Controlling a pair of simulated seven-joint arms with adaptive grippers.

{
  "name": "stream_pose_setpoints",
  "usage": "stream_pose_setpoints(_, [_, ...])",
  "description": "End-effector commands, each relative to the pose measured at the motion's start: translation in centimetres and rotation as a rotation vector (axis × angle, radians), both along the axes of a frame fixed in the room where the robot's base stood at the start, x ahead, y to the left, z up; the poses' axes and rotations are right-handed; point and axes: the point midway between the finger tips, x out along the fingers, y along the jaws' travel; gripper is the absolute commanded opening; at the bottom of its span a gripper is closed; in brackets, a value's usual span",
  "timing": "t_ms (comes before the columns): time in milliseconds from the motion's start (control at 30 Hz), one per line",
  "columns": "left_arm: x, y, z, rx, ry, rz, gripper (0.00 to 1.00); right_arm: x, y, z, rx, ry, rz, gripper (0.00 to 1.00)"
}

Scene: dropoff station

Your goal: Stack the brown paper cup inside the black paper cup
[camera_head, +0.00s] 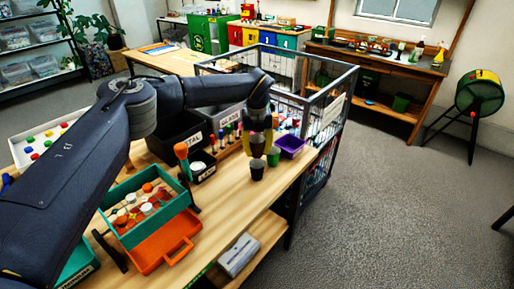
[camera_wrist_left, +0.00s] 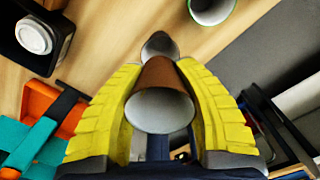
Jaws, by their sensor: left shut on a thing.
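My left gripper (camera_head: 262,146) has yellow ribbed fingers and is shut on the brown paper cup (camera_head: 257,150). In the left wrist view the brown cup (camera_wrist_left: 160,76) sits between both fingers (camera_wrist_left: 159,70), with its white inside facing the camera. The black paper cup (camera_head: 257,171) stands upright on the wooden table directly below the brown cup in the head view. It also shows beyond the brown cup in the left wrist view (camera_wrist_left: 159,44), partly hidden. I cannot tell whether the two cups touch. My right gripper is not in view.
Teal and orange trays (camera_head: 166,243) lie nearer. The table's front edge is close; wood there is clear.

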Motion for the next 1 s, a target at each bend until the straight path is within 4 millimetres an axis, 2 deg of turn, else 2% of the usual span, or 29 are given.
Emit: stream_pose_setpoints(1000, [0.0,0.0,-4.1,0.000,0.000,0.000,0.23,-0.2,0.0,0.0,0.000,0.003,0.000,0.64])
